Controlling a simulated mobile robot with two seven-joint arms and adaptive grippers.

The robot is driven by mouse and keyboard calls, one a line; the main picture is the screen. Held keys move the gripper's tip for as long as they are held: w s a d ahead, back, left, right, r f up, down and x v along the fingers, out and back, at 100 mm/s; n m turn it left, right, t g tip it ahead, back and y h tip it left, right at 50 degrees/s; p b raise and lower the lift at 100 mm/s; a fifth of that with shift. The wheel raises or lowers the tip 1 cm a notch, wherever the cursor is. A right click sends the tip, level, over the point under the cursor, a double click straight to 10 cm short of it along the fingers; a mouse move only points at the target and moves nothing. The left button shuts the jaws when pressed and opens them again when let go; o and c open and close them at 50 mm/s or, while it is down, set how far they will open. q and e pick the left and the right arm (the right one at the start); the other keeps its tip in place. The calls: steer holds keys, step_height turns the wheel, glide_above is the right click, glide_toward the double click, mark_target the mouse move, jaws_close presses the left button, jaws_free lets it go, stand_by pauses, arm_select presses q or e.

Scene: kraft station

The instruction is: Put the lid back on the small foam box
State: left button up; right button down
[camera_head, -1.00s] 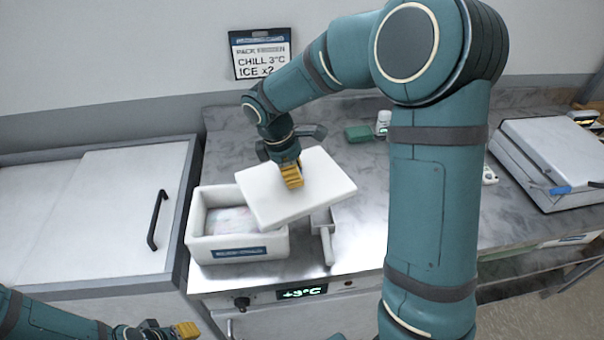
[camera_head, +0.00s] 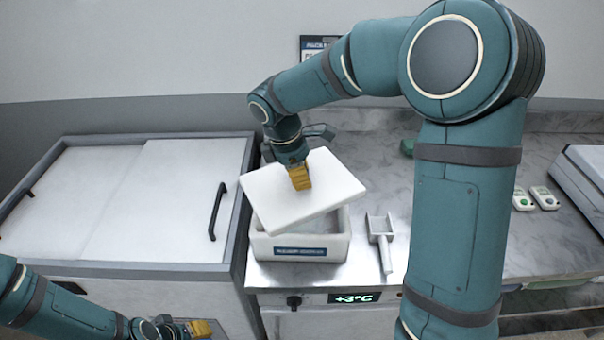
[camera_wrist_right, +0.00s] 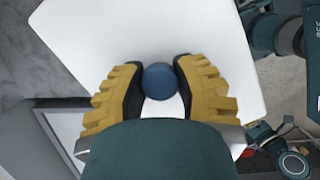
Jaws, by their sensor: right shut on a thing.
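The white lid (camera_head: 330,188) is a flat slab in the head view, held over the small foam box (camera_head: 338,244). It sits turned relative to the box and looks tilted, with part of the open box showing below its right and front edges. My right gripper (camera_head: 300,180) is shut on the lid's blue round knob, which shows between the yellow fingers in the right wrist view (camera_wrist_right: 159,80). Whether the lid touches the rim is not clear. My left gripper (camera_head: 201,328) is low at the bottom left, away from the box; its finger gap is not clear.
A metal scoop (camera_head: 381,230) lies just right of the box on the steel counter. A chest with white sliding lids and a dark handle (camera_head: 217,211) stands at the left. Two small green-and-white devices (camera_head: 533,198) lie further right.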

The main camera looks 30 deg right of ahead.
steer(key=shift+f+b, duration=1.55)
steer(key=shift+f, duration=0.25)
steer(key=shift+f+b, duration=0.65)
steer(key=shift+f, duration=0.55)
steer(key=shift+p, duration=0.35)
steer(key=shift+f, duration=0.15)
stand_by(0.4)
stand_by(0.4)
steer(key=shift+c, duration=0.3)
jaws_free()
